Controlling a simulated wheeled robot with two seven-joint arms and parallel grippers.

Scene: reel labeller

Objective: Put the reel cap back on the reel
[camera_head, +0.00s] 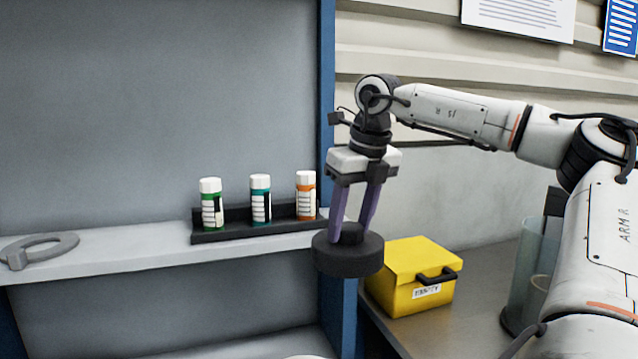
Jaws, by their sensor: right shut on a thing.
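The reel cap (348,257), a dark round disc with a raised knob, hangs level in the air in front of the shelf's right end. My right gripper (350,228) points down and is shut on the cap's knob. Its purple fingers grip the knob from above. I cannot make out the reel in this view. My left gripper does not show.
A grey shelf (130,258) carries a black rack (236,232) with green, teal and orange labelled bottles. A grey ring-shaped thing (45,247) lies at its left end. A blue post (327,100) stands behind my gripper. A yellow box (415,270) sits on the right-hand table.

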